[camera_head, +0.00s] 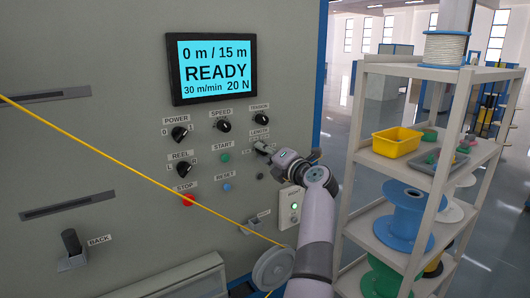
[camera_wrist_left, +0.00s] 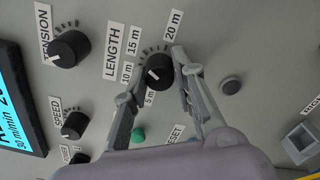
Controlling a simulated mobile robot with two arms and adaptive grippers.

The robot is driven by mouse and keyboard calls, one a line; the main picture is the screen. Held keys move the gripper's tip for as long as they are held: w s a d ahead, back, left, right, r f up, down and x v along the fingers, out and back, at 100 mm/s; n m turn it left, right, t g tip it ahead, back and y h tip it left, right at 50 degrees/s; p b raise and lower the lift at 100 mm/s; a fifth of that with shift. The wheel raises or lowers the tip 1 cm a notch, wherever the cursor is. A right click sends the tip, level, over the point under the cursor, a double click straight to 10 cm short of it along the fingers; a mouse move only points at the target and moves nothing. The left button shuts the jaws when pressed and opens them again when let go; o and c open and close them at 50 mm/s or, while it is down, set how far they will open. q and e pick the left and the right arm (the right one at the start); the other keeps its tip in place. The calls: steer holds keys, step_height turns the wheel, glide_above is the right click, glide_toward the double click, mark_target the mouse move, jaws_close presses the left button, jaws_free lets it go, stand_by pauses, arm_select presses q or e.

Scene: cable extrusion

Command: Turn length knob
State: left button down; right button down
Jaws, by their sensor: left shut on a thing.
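The length knob (camera_wrist_left: 159,71) is a round black knob on the grey panel, with 5 m, 10 m, 15 m and 20 m labels around it in the left wrist view. My left gripper (camera_wrist_left: 160,67) is shut on this knob, one finger on each side. In the head view my left gripper (camera_head: 267,150) reaches the panel at the LENGTH label and hides most of the knob. The screen (camera_head: 211,69) reads 0 m / 15 m, READY, 30 m/min and 20 N. My right gripper is not in view.
The speed knob (camera_head: 224,126) and tension knob (camera_head: 262,119) sit close by. A green start button (camera_head: 225,157) and red stop button (camera_head: 187,200) are lower left. A yellow cable (camera_head: 130,170) crosses before the panel. A shelf (camera_head: 361,110) with spools stands right.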

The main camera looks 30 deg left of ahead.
arm_select(q)
steer(key=c, duration=1.3)
jaws_free()
